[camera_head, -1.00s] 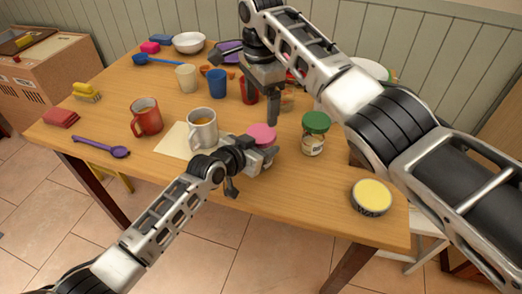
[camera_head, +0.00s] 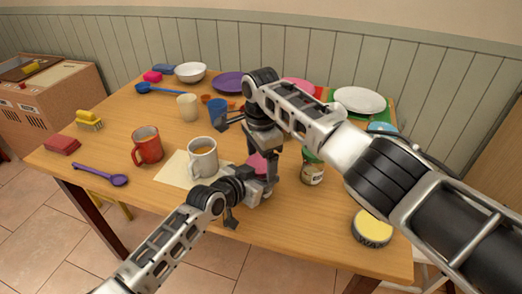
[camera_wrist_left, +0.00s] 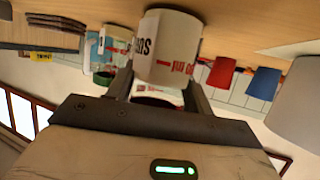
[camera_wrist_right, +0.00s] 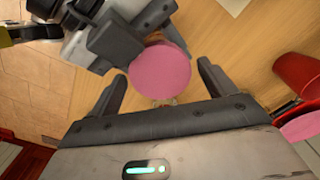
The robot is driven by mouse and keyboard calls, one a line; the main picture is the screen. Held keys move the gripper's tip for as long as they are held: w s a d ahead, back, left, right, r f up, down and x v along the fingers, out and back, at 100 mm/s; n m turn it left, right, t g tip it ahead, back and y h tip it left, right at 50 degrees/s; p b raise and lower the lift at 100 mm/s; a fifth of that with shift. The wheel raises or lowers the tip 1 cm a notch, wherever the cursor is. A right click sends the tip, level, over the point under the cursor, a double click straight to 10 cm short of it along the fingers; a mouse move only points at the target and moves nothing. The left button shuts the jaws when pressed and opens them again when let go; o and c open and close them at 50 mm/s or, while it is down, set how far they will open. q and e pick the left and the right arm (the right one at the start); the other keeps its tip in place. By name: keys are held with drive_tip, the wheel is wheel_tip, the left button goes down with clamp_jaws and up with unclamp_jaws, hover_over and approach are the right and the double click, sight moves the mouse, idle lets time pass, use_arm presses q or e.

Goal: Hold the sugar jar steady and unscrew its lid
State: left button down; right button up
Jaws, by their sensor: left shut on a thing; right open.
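The sugar jar is a white jar (camera_wrist_left: 167,45) with dark and red lettering and a pink lid (camera_wrist_right: 160,70). My left gripper (camera_head: 256,185) is shut on its body and holds it at the front of the table. In the head view the lid (camera_head: 257,163) is partly hidden behind my right gripper (camera_head: 248,146). My right gripper is open above the jar. In the right wrist view the lid lies between its spread fingers, with visible gaps on both sides, a little nearer the left finger. The lid appears to be on the jar.
A green-lidded jar (camera_head: 312,172) stands close right of my grippers. A yellow-topped tin (camera_head: 372,228) is near the right front edge. A white mug (camera_head: 203,158) and a red mug (camera_head: 147,146) stand left. A blue cup (camera_head: 217,112) is behind.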

drive_tip(key=c, duration=1)
drive_tip(key=n, duration=0.2)
drive_tip(key=shift+n, duration=0.4)
drive_tip(key=n, duration=0.4)
drive_tip(key=shift+n, duration=0.3)
drive_tip(key=n, duration=0.6)
drive_tip(key=o, duration=1.1)
drive_tip(key=shift+a, duration=0.1)
